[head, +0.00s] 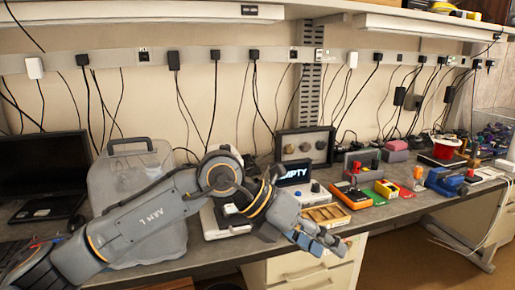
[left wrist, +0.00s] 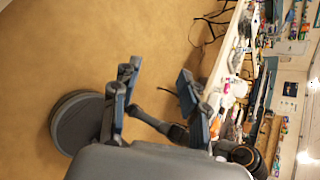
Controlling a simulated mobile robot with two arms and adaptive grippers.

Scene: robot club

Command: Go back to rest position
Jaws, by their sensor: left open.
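My left arm comes in from the left over the workbench (head: 385,213). My left gripper (head: 322,240) hangs over the bench's front edge, in front of a small wooden compartment tray (head: 326,213). In the left wrist view its two fingers (left wrist: 158,98) stand wide apart, with nothing between them but the tan floor behind. My right gripper shows in neither view.
A small display (head: 294,173), an orange meter (head: 350,195), a red spool (head: 446,147) and a blue vise (head: 445,181) stand to the right. Drawers (head: 305,266) are below.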

